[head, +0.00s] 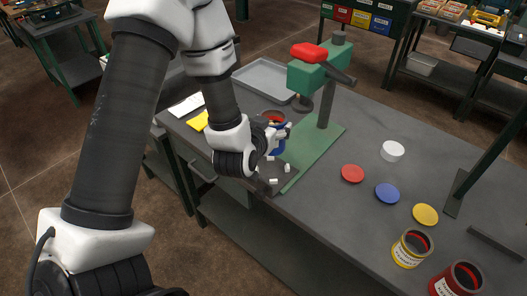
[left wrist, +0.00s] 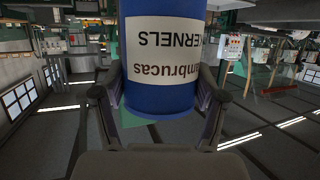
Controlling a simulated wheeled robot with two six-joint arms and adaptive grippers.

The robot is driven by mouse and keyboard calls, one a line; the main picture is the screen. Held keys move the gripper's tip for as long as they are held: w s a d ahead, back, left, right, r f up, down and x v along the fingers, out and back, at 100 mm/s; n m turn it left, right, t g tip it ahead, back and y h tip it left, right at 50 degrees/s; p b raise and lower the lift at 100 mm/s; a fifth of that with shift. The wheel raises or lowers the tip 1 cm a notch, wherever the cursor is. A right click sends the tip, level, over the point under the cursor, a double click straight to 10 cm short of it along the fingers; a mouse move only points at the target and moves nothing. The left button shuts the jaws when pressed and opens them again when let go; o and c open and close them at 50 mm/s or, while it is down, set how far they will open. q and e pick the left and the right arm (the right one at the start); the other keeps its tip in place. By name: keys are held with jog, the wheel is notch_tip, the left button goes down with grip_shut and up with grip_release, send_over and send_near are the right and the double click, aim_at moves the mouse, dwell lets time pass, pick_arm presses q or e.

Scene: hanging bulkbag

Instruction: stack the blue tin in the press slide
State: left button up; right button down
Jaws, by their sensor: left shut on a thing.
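My left gripper (head: 272,137) is shut on the blue tin (head: 279,147), near the front edge of the bench. The tin looks upright, and its top shows reddish in the head view. In the left wrist view the blue tin (left wrist: 160,98) sits between both fingers, with a cream label upside down in the picture. The press (head: 307,76) has a green head, a red top and a grey column on a green base plate (head: 313,150). The tin is left of the column. I cannot tell whether the tin touches anything below, or clearly make out the slide. My right gripper is not in view.
A grey tray (head: 265,77) lies behind the press. A white round piece (head: 392,151) and red (head: 352,173), blue (head: 387,193) and yellow (head: 425,214) discs lie to the right. A yellow tin (head: 411,247) and a red tin (head: 457,280) stand front right. Small white pieces lie by the gripper.

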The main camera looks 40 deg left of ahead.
pick_arm(q)
jog(key=f, duration=0.2)
jog(key=d+f, duration=0.1)
jog(key=shift+s+f, duration=0.1)
jog(key=shift+s, duration=0.3)
jog(key=f, duration=0.3)
jog(key=w+a+f, duration=0.1)
jog(key=f, duration=0.1)
jog(key=shift+p, duration=0.4)
jog(key=shift+s+f, duration=0.1)
jog(key=shift+f, duration=0.3)
jog(key=shift+s+d+r, duration=0.15)
jog(key=shift+d, duration=0.1)
jog(key=shift+a+f+b, duration=0.15)
jog(key=shift+f+b, duration=0.2)
jog(key=shift+f, duration=0.15)
jog(key=o, duration=1.3)
jog(key=shift+r, duration=0.15)
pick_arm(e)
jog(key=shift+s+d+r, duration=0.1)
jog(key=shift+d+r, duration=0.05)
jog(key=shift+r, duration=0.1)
